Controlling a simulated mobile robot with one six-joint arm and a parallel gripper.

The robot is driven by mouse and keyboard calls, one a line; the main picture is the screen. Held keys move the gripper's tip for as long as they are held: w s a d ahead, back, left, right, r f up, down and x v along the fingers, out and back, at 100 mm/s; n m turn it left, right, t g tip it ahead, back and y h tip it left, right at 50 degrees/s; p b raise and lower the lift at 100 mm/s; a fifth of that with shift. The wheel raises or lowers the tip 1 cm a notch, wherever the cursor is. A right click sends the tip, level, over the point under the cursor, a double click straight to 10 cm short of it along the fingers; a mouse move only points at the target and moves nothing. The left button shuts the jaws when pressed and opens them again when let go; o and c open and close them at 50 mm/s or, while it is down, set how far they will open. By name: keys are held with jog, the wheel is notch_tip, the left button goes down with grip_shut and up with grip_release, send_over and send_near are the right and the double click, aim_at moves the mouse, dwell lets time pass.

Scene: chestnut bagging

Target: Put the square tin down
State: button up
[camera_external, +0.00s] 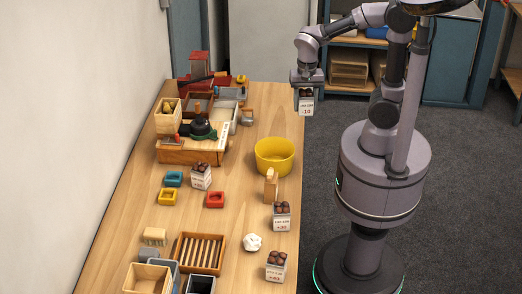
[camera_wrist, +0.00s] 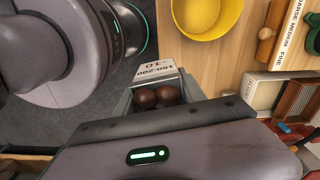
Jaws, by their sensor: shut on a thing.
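My gripper (camera_external: 306,84) is shut on a small square tin (camera_external: 306,106) with a white label ending in "-10". The tin hangs upright in the air just off the right edge of the table, near its far end. In the wrist view the tin (camera_wrist: 155,72) shows its label and several dark brown chestnuts (camera_wrist: 157,96) inside. Its lower part is hidden in the wrist view. Similar labelled tins of chestnuts stand on the table: one near the middle (camera_external: 201,182), one on the right (camera_external: 281,223) and one at the front right (camera_external: 276,272).
The wooden table (camera_external: 232,215) has a yellow bowl (camera_external: 275,156) at its right side. A slatted tray (camera_external: 201,253), small coloured trays and a white lump (camera_external: 252,242) lie nearer. Crowded equipment fills the far left. Bare table shows between the bowl and the far right corner.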

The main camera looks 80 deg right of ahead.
jog(key=w+a+r+n+p, duration=0.25)
jog(key=w+a+n, duration=0.25)
jog(key=w+a, duration=0.4)
jog(key=n+p, duration=0.5)
jog(key=n, duration=0.6)
send_over(240, 222)
notch_tip(240, 222, down, 4)
notch_tip(240, 222, down, 15)
jog(key=b, duration=0.3)
jog(key=shift+f+b, duration=0.1)
jog(key=shift+b, duration=0.2)
jog(key=shift+f, duration=0.15)
jog(key=o, duration=1.5)
